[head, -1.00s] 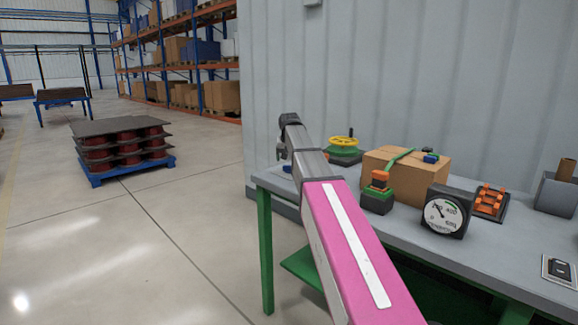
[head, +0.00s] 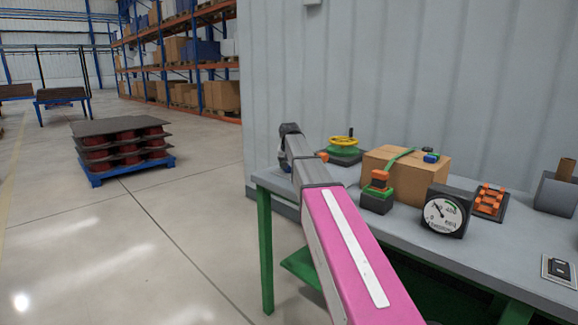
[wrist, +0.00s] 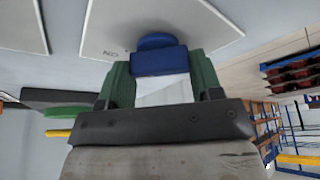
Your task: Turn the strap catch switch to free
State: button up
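In the wrist view a blue knob (wrist: 158,58) with a raised bar and a round base sits on a pale plate (wrist: 112,22) with small dark lettering. My gripper (wrist: 160,72) has its two green fingers wide apart, one on each side of the bar. I cannot tell whether they touch it. In the head view my arm hides the knob and the gripper. A cardboard box (head: 405,180) on the bench carries a green strap (head: 400,155) and a blue catch (head: 431,157).
The grey bench (head: 480,255) holds a yellow handwheel (head: 342,140), a green block with an orange top (head: 378,194), a round gauge (head: 446,211) and an orange part (head: 489,200). A ribbed wall stands behind. Open floor lies left of the bench, with a loaded blue pallet (head: 125,168).

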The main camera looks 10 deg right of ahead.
jog(key=n+y, duration=0.1)
jog(key=n, duration=0.3)
jog(key=shift+d+n+y, duration=0.1)
jog(key=shift+n+y, duration=0.3)
jog(key=n, duration=0.2)
jog(key=n+y, duration=0.1)
jog(key=n, duration=0.1)
jog(key=shift+w+g+y, duration=0.1)
jog(key=shift+g+y, duration=0.2)
jog(key=shift+g, duration=0.1)
jog(key=n+g+y, duration=0.1)
jog(key=n, duration=0.4)
jog(key=shift+d, duration=0.1)
jog(key=shift+n+g+y, duration=0.4)
jog(key=shift+n+g, duration=0.5)
jog(key=shift+n, duration=1.1)
jog(key=o, duration=0.9)
jog(key=shift+r, duration=0.1)
